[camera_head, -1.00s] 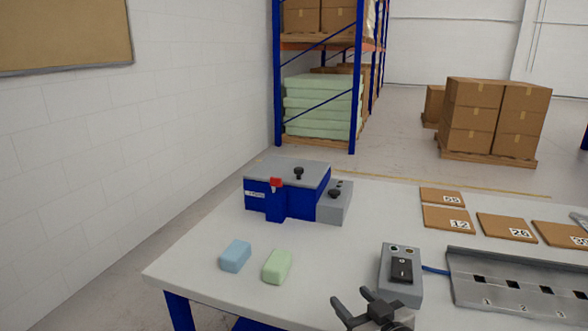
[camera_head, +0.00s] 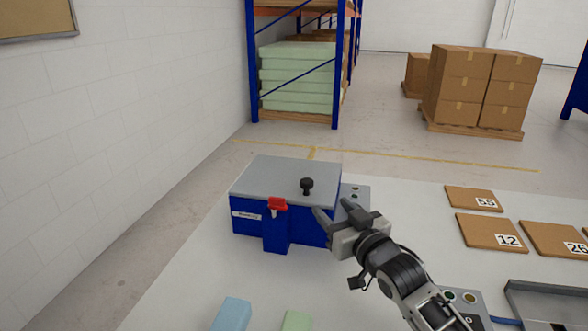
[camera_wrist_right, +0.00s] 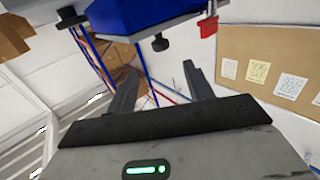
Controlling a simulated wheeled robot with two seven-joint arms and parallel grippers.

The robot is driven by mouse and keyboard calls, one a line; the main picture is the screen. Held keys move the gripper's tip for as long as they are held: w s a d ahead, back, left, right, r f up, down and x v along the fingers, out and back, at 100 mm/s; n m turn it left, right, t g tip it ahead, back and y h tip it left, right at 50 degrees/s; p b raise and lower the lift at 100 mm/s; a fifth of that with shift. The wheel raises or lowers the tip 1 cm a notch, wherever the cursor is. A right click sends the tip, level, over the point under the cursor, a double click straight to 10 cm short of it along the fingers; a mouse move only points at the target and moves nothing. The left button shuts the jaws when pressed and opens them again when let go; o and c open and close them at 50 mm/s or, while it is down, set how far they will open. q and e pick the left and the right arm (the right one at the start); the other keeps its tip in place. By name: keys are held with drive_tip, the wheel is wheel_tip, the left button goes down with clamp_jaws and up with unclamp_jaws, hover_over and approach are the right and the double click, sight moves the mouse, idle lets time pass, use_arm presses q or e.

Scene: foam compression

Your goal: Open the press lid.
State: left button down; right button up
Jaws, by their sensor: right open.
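The press (camera_head: 310,232) is a blue box on the white table, with a flat grey lid (camera_head: 265,176) lying closed on top. A black knob (camera_head: 307,186) stands on the lid, and a red latch (camera_head: 277,204) is on the front face. My right gripper (camera_head: 333,209) is open and empty at the right side of the press, its fingers pointing toward the knob. In the right wrist view, the open fingers (camera_wrist_right: 163,84) show below the black knob (camera_wrist_right: 159,43) and the red latch (camera_wrist_right: 208,29), with a gap between. My left gripper is not in view.
A grey control box (camera_head: 357,192) adjoins the press on the right, partly hidden by my gripper. Blue (camera_head: 231,314) and green (camera_head: 297,320) foam blocks lie in front. Numbered brown tiles (camera_head: 486,232) lie at right. The table left of the blocks is clear.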

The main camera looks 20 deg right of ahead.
sight(304, 178)
drive_tip(key=w, duration=0.4)
drive_tip(key=w+a, duration=0.1)
drive_tip(key=w, duration=0.9)
drive_tip(key=shift+w+a+r, duration=0.1)
drive_tip(key=shift+w+a, duration=0.05)
drive_tip(key=shift+a, duration=0.05)
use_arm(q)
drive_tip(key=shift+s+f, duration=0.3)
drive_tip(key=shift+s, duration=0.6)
use_arm(e)
drive_tip(key=shift+c, duration=0.3)
